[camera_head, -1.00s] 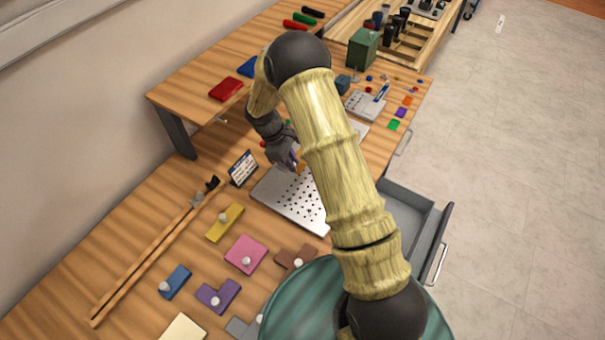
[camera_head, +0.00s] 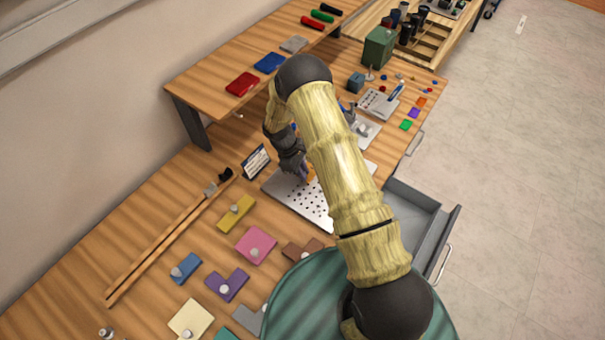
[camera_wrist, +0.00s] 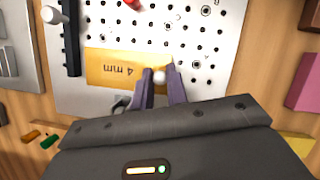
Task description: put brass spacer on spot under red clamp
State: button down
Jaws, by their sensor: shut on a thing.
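The brass spacer (camera_wrist: 112,70) is a flat gold plate marked "4 mm" with a small pale knob. In the wrist view it is over the left part of the perforated metal plate. My gripper (camera_wrist: 160,77) is shut on its knob; whether the spacer touches the plate is unclear. In the head view my gripper (camera_head: 303,175) is low over the perforated plate (camera_head: 297,207), and only a bit of the spacer (camera_head: 312,175) shows beside it. A small red part (camera_wrist: 131,3) at the wrist view's top edge may belong to the red clamp, mostly out of frame.
A black bar (camera_wrist: 70,38) with a white knob stands left of the spacer. A label stand (camera_head: 256,161) is beside the plate. Several knobbed coloured blocks, one pink (camera_head: 256,245), lie nearer. An open drawer (camera_head: 415,220) is at right.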

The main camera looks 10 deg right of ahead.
jog(key=shift+p+x, duration=0.4)
jog(key=shift+x, duration=0.65)
jog(key=shift+w+a+f, duration=0.15)
jog(key=shift+w+f, duration=0.05)
jog(key=shift+f, duration=0.05)
jog(key=shift+s+a+f, duration=0.1)
jog(key=shift+a, duration=0.25)
jog(key=shift+f, duration=0.1)
jog(key=c, duration=1.4)
grip_release()
jog(key=shift+d, duration=0.15)
jog(key=shift+r, duration=0.3)
jog(key=b+v, duration=0.5)
jog(key=v, duration=0.6)
jog(key=shift+a+r, duration=0.3)
jog(key=shift+r, duration=0.05)
